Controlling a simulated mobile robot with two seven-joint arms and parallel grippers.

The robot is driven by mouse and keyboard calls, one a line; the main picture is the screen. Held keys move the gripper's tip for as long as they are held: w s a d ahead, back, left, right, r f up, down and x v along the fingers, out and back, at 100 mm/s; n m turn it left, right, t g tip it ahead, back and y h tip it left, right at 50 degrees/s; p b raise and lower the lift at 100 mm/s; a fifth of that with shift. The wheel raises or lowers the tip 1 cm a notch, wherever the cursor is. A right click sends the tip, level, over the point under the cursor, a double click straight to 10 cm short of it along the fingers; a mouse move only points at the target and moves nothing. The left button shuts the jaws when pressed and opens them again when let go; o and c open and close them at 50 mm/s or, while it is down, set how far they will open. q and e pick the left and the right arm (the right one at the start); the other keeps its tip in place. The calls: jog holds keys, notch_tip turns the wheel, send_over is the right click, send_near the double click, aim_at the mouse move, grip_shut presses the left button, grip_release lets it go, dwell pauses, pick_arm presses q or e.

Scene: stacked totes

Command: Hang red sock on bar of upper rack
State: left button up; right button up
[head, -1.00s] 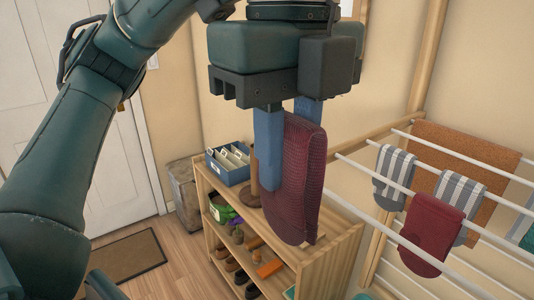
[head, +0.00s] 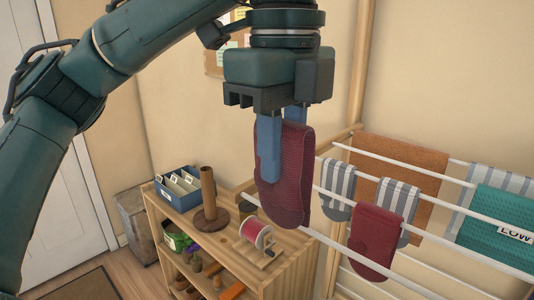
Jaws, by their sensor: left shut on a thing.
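My left gripper (head: 283,150) points down in the upper middle of the head view. Its blue fingers are shut on a dark red sock (head: 288,190), which hangs below them. The sock overlaps the left end of a white bar of the rack (head: 460,225) in the picture; I cannot tell whether it touches. Another dark red sock (head: 375,240) hangs over a front bar. Two grey-and-white striped socks hang on the rack, one on the left (head: 338,188) and one (head: 399,200) behind the hanging red sock. My right gripper is not in view.
A brown towel (head: 400,170) and a teal cloth (head: 497,222) hang on the rack. At left, a wooden shelf (head: 290,262) carries a blue file box (head: 178,187), a brown peg stand (head: 209,195) and a red spool (head: 256,235). A crate (head: 135,222) stands by the wall.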

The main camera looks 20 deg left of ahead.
pick_arm(q)
jog(key=shift+w+d, duration=0.2)
jog(key=shift+w, duration=0.35)
jog(key=shift+w+d, duration=0.2)
jog(key=shift+w, duration=0.3)
jog(key=shift+w+f, duration=0.1)
jog(key=shift+w, duration=0.05)
jog(key=shift+f+b, duration=0.3)
jog(key=shift+f, duration=0.5)
jog(key=shift+f+b, duration=0.45)
jog(key=shift+f, duration=0.85)
jog(key=shift+f+b, duration=0.35)
jog(key=shift+f, duration=1)
notch_tip(320, 180, down, 2)
jog(key=shift+b, duration=0.3)
jog(key=shift+f+b, duration=0.4)
jog(key=shift+f, duration=1.6)
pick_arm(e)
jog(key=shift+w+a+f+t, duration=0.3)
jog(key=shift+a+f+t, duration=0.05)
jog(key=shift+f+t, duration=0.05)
